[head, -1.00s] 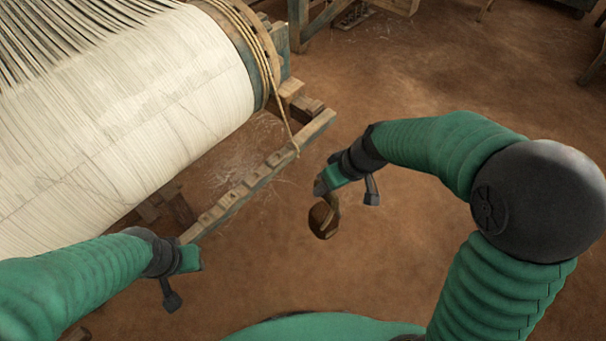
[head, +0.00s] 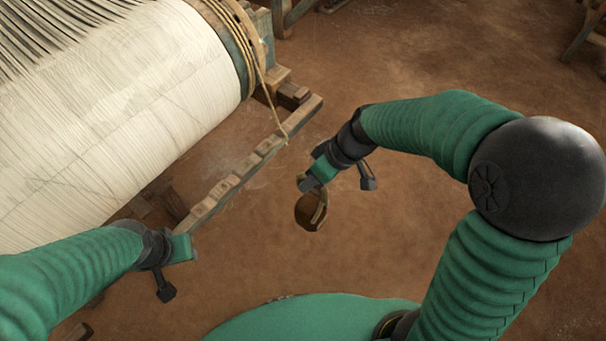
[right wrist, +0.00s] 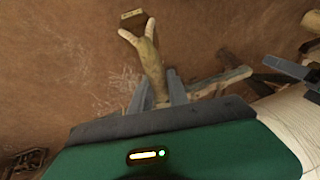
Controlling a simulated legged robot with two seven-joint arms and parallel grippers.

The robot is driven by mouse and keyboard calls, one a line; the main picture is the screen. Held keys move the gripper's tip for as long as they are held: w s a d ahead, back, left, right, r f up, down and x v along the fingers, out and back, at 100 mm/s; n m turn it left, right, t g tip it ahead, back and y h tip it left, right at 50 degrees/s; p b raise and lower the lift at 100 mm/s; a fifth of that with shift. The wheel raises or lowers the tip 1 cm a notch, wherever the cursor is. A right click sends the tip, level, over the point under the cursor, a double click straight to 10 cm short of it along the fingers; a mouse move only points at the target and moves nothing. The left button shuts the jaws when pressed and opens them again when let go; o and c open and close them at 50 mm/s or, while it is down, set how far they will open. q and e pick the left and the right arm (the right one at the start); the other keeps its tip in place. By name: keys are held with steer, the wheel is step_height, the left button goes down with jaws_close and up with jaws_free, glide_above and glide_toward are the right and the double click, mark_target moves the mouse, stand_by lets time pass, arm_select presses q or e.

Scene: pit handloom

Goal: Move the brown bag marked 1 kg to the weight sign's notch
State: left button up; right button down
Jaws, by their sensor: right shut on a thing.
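The small dark brown bag (head: 308,212) hangs by a tan strap (head: 322,206) below my right gripper (head: 306,183) in the head view. My right gripper is shut on that strap. In the right wrist view a forked tan strap (right wrist: 152,62) runs from between the fingers, with a small pale label (right wrist: 131,14) past its fork. The bag's body is hard to separate from the brown floor there, and the label's marking is too small to read. My left gripper (head: 186,248) is at the lower left, its fingers not clearly shown. I cannot make out a weight sign.
A notched wooden beam (head: 232,182) runs along the loom's near side, left of the bag and apart from it. A large roll of pale warp (head: 130,110) fills the upper left. A rope (head: 268,100) hangs down to the beam's far part. Earth floor (head: 450,60) is open to the right.

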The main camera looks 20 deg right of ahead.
steer(key=s+d+r, duration=0.1)
steer(key=s+d, duration=0.5)
steer(key=s, duration=0.2)
steer(key=shift+b, duration=0.45)
steer(key=shift+w+d, duration=0.1)
steer(key=shift+w, duration=0.05)
stand_by(0.7)
